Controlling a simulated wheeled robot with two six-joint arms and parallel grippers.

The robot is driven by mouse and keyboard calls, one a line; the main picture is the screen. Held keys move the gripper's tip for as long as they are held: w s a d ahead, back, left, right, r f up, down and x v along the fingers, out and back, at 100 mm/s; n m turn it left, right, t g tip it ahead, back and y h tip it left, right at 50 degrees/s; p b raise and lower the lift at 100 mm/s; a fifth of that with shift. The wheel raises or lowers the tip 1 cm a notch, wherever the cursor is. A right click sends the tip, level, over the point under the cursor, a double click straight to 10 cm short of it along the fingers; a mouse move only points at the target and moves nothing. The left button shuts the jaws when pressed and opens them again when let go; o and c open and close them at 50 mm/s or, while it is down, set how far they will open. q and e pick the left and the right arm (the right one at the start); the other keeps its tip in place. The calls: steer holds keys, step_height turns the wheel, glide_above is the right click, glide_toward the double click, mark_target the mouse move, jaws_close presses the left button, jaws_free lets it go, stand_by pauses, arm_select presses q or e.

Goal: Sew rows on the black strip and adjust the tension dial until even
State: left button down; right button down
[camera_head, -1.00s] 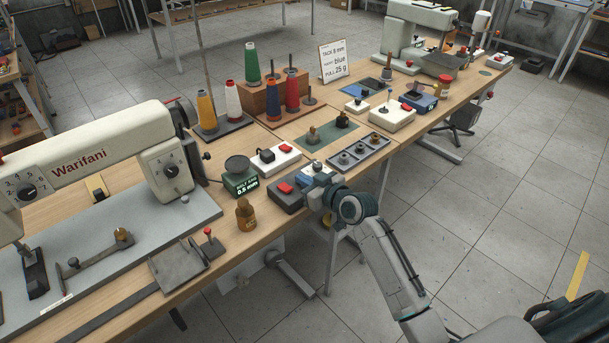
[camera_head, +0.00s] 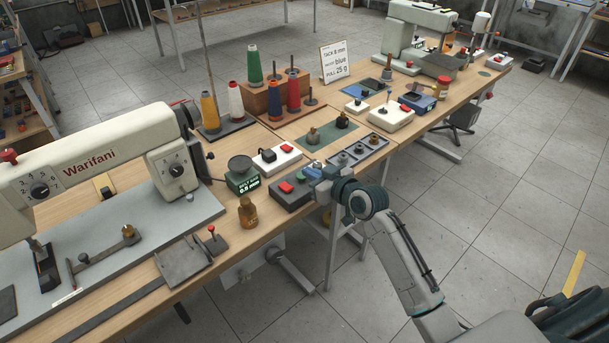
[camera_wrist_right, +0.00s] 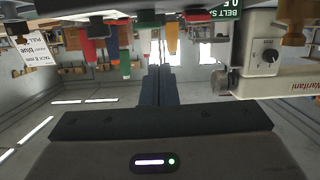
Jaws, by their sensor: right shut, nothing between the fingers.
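A dark strip (camera_head: 110,312) lies along the front edge of the bench and runs up to a grey plate (camera_head: 190,258). The cream Warifani sewing machine (camera_head: 95,158) stands at the left on a grey bed. A round dial (camera_head: 176,170) is on its head, and it also shows upside down in the right wrist view (camera_wrist_right: 269,56). A numbered dial (camera_head: 40,189) is further left. My right gripper (camera_head: 312,174) is by the dark box with a red button (camera_head: 290,193), at the bench's front edge. In the right wrist view its fingers (camera_wrist_right: 160,85) are shut and empty. My left gripper is not in view.
A brown bottle (camera_head: 247,213) and a green gauge block (camera_head: 242,180) stand between the machine and my right gripper. Thread cones (camera_head: 254,65) stand behind, beside a sign (camera_head: 335,62). Switch boxes and a grey tray (camera_head: 357,152) crowd the middle. Open floor lies at the right.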

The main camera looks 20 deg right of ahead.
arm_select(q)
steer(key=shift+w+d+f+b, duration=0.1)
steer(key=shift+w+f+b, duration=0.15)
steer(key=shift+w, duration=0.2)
arm_select(e)
steer(key=v, duration=0.6)
steer(key=shift+s+d+r, duration=0.2)
steer(key=shift+s, duration=0.15)
